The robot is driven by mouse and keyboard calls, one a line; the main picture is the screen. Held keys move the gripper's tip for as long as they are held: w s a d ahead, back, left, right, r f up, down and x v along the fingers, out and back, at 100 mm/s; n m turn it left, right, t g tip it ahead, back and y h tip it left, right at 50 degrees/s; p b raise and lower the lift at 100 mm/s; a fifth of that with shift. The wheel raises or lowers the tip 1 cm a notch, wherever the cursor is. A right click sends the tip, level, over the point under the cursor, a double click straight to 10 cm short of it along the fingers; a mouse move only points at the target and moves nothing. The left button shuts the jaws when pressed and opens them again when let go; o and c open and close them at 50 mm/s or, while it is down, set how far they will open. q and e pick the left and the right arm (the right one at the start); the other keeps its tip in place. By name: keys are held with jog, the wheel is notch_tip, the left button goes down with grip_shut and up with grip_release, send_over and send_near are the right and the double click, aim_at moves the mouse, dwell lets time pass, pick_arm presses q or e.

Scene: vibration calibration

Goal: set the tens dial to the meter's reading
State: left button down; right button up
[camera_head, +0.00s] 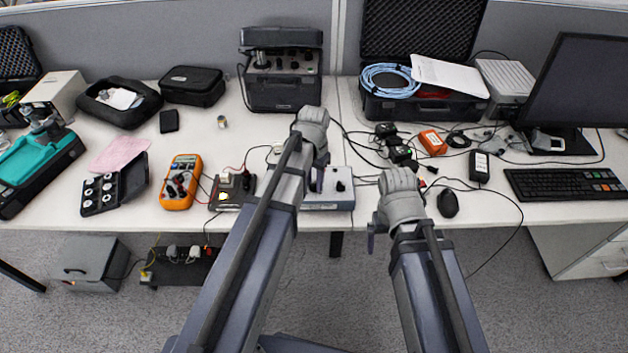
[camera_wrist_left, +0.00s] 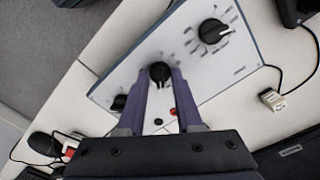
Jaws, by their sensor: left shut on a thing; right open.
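The grey-white dial box (camera_head: 325,205) stands at the table's front edge. In the left wrist view its panel (camera_wrist_left: 185,45) shows a middle black knob (camera_wrist_left: 160,73), a larger knob (camera_wrist_left: 213,31) to the upper right and another (camera_wrist_left: 118,102) to the lower left. The labels are too blurred to tell which is the tens dial. My left gripper (camera_wrist_left: 160,76) is shut on the middle knob; it also shows in the head view (camera_head: 317,186). The orange meter (camera_head: 181,182) lies left of the box, its reading too small to read. My right gripper (camera_head: 372,238) is open, right of the box.
A small dark device (camera_head: 232,189) with leads sits between meter and box. Cables, a black mouse (camera_head: 448,203) and an orange box (camera_head: 432,142) lie to the right. A black case (camera_head: 283,80) stands behind. The table is fairly clear behind the meter.

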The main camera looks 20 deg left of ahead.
aim_at(314, 184)
pick_arm(q)
jog(key=n, duration=0.5)
jog(key=shift+n, duration=2.4)
jog(key=c, duration=0.6)
grip_release()
jog(key=shift+o, duration=0.2)
notch_tip(314, 184, up, 8)
jog(key=p, duration=0.8)
jog(key=shift+f, duration=0.1)
